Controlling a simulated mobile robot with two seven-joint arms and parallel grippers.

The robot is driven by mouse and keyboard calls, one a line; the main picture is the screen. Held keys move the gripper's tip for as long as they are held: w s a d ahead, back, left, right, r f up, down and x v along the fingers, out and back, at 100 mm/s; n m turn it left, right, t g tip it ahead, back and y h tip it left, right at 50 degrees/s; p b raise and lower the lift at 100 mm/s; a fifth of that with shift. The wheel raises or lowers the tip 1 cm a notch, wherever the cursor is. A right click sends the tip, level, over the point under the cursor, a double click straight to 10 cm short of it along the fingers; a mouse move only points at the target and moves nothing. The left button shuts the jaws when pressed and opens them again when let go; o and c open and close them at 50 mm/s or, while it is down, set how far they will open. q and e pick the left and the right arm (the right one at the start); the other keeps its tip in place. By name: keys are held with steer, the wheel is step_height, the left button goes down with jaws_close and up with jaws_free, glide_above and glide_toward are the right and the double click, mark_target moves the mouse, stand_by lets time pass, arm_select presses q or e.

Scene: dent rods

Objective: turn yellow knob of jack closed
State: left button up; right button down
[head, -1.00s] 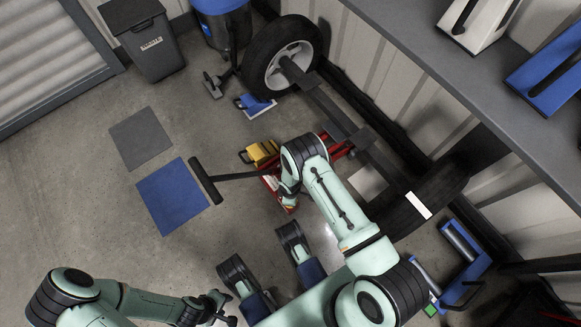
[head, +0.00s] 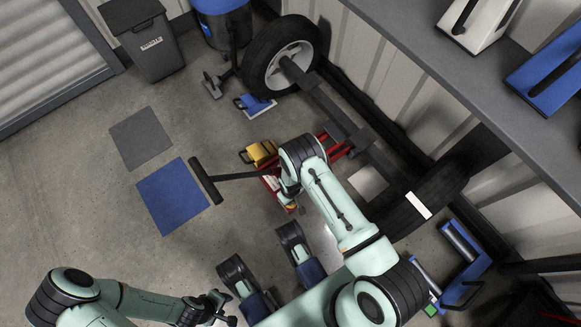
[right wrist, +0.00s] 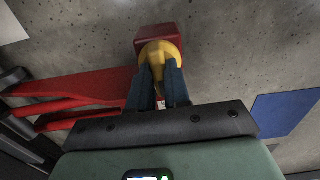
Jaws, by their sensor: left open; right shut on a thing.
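The red jack (head: 336,150) is on the floor beside the axle, partly hidden under my right arm in the head view. Its red frame (right wrist: 85,88) also shows in the right wrist view. The yellow knob (right wrist: 158,52) sits at a red end block (right wrist: 156,34) of the jack. My right gripper (right wrist: 160,78) is shut on the yellow knob, with a blue-grey finger on each side. In the head view my right arm hides the knob and the right fingertips. My left gripper (head: 222,306) is open and empty above the floor at the bottom, away from the jack.
A black handle with a crossbar (head: 205,181) reaches left from the jack. A yellow block (head: 262,152) stands behind it. A wheel (head: 283,56) and axle bar (head: 325,103) lie behind. A grey bench (head: 450,85) overhangs the right.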

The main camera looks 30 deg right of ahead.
steer(key=shift+m, duration=0.3)
steer(key=c, duration=1.1)
jaws_free()
arm_select(q)
steer(key=w+d+r+t+p, duration=0.1)
steer(key=w+r+t+p, duration=0.2)
steer(key=w+r, duration=0.3)
steer(key=w+p, duration=0.1)
steer(key=w, duration=0.2)
steer(key=shift+w+r+m+p, duration=0.15)
steer(key=shift+r+m+p, duration=0.15)
steer(key=shift+r+p, duration=0.05)
arm_select(e)
step_height(320, 180, up, 14)
steer(key=shift+f, duration=0.25)
arm_select(q)
steer(key=shift+d, duration=0.1)
